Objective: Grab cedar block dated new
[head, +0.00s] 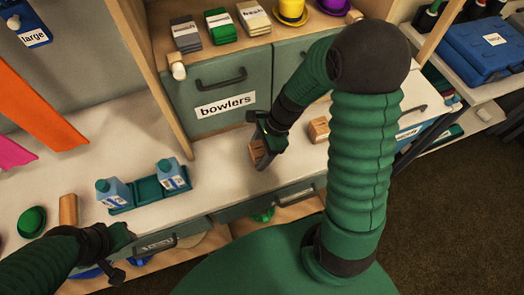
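Two small wooden blocks are on the pale counter in the head view. One block (257,152) is at my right gripper (262,143), partly hidden by its dark fingers. The fingers are right against or around this block, but I cannot tell whether they are closed on it. The other block (318,130) stands to the right, just past my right forearm, with a small mark on its face. The writing on both blocks is too small to read. My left gripper (120,250) is at the lower left, near the counter's front edge, with no block by it.
A drawer labelled "bowlers" (225,100) is behind the blocks. Two blue cartons (114,192) stand on a green tray (147,193) at the left, near a green hat (32,221) and a wooden cylinder (68,209). A blue case (484,48) is at the right.

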